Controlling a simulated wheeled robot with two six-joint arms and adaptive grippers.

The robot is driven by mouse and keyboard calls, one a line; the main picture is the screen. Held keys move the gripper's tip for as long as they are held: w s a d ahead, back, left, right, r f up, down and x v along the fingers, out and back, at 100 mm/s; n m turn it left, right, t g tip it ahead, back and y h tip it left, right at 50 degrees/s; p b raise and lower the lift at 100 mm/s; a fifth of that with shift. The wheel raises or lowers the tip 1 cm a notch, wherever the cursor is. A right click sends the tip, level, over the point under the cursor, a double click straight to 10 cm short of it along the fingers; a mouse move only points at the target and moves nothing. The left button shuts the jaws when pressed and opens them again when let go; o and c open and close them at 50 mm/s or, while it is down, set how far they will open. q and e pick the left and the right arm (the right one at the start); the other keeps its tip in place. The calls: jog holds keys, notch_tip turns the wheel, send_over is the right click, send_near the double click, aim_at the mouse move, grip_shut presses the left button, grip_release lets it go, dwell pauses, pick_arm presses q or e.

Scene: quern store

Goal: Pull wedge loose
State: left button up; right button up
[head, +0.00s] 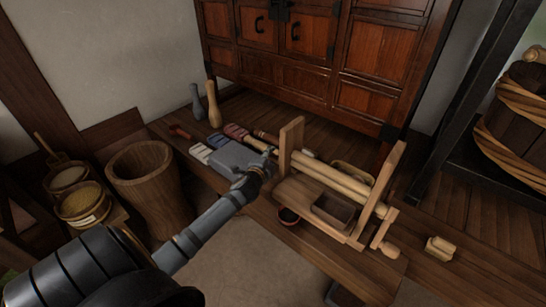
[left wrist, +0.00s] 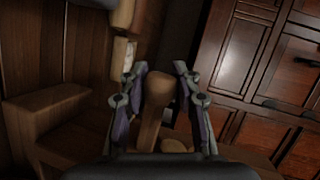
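A wooden frame with two uprights stands on the low bench in the head view, its left upright (head: 290,144) near my left gripper (head: 266,160). Pale wooden rollers (head: 345,184) run between the uprights. No piece shows clearly as the wedge; it may be hidden by my gripper. In the left wrist view, my left gripper (left wrist: 160,68) has its fingers apart, on either side of a round-ended wooden piece (left wrist: 157,92). I cannot tell whether they touch it. My right gripper is not in view.
A dark wooden box (head: 333,211) sits in the frame. A small wooden block (head: 440,248) lies right. A red-brown cabinet (head: 300,65) stands behind; a wooden mortar (head: 148,185) stands left.

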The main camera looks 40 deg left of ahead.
pick_arm(q)
jog(key=o, duration=0.4)
jog(key=shift+s+a, duration=0.1)
jog(key=shift+a, duration=0.05)
jog(key=v, duration=1.2)
